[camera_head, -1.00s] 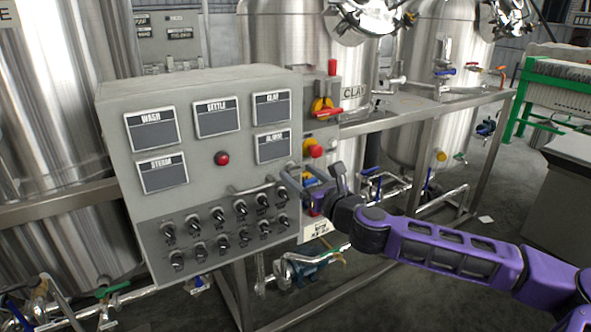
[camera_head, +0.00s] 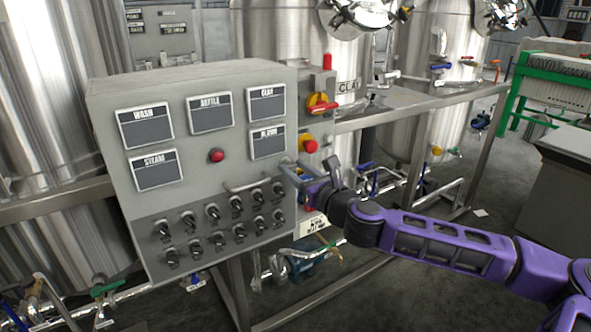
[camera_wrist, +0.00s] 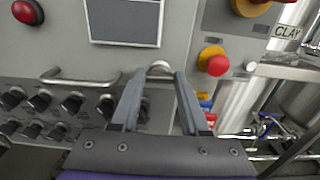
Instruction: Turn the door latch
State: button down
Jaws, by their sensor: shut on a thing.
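My gripper (camera_wrist: 158,96) is at the right edge of the grey control cabinet's front. In the head view my gripper (camera_head: 291,170) is at the cabinet's right edge, just right of the metal bar handle (camera_head: 250,184); the latch is not clear there.
The grey cabinet (camera_head: 103,110) has labelled screens and several black knobs. A red-and-yellow push button (camera_wrist: 217,65) is close to the right of my fingers. A yellow-and-red rotary switch (camera_head: 320,104) is above it. Steel tanks and a metal frame stand behind.

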jog(key=shift+n, duration=0.3)
jog(key=n, duration=0.4)
jog(key=shift+p, duration=0.3)
jog(key=n, duration=0.4)
jog(key=shift+s+a+n, duration=0.1)
jog(key=shift+n, duration=0.3)
jog(key=n, duration=0.4)
jog(key=shift+f+n, duration=0.1)
jog(key=shift+n, duration=2.1)
jog(key=shift+c, duration=2)
grip_release()
jog(key=shift+f, duration=0.1)
